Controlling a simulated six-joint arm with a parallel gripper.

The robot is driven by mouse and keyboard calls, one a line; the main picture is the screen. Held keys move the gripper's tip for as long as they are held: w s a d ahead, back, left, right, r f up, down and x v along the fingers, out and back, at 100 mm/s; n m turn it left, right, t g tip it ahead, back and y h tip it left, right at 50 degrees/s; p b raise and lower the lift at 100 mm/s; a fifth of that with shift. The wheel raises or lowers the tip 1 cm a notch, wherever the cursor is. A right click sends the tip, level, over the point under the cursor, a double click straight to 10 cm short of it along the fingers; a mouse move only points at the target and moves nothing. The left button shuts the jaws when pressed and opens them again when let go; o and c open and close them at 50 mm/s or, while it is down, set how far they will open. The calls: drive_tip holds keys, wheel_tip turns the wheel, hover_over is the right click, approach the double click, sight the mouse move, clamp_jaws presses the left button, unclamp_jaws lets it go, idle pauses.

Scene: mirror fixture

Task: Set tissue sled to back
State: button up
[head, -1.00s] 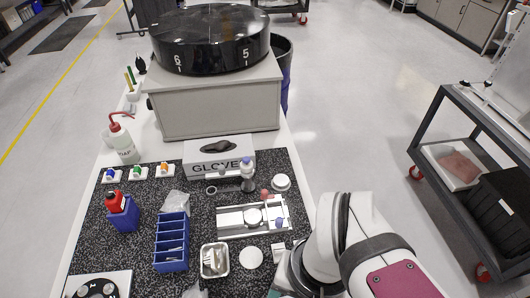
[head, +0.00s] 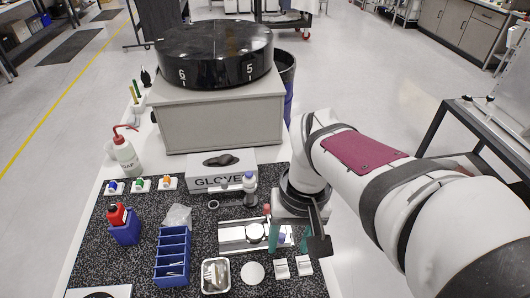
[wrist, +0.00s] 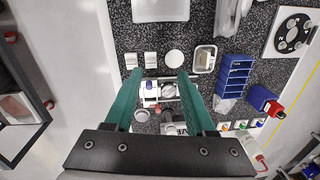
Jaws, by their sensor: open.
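A pale rail fixture (head: 232,234) lies on the speckled mat, with a round pale disc (head: 255,231) near its middle. A small blue-violet knob (head: 281,238) stands at its right end, and a red knob (head: 266,209) at its back edge. I cannot tell for sure which part is the tissue sled. My gripper (head: 289,239) is open, its teal fingers pointing down over the fixture's right end. In the wrist view, my gripper (wrist: 160,74) has the blue-violet knob (wrist: 149,85) and the disc (wrist: 169,90) between its spread fingers, touching neither visibly.
A metal tray (head: 215,275), a white disc (head: 252,272) and white blocks (head: 281,268) lie in front. A blue divided bin (head: 172,256) stands left.

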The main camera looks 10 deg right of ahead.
sight(283, 235)
drive_tip(key=w+d+f+n+h, duration=0.1)
drive_tip(key=w+f+n, duration=0.1)
drive_tip(key=w, duration=0.4)
drive_tip(key=w+d+f+n, duration=0.1)
drive_tip(key=w+n, duration=0.1)
drive_tip(key=w, duration=0.4)
drive_tip(key=f, duration=1.6)
drive_tip(key=shift+w, duration=0.2)
clamp_jaws()
drive_tip(key=shift+d, duration=0.1)
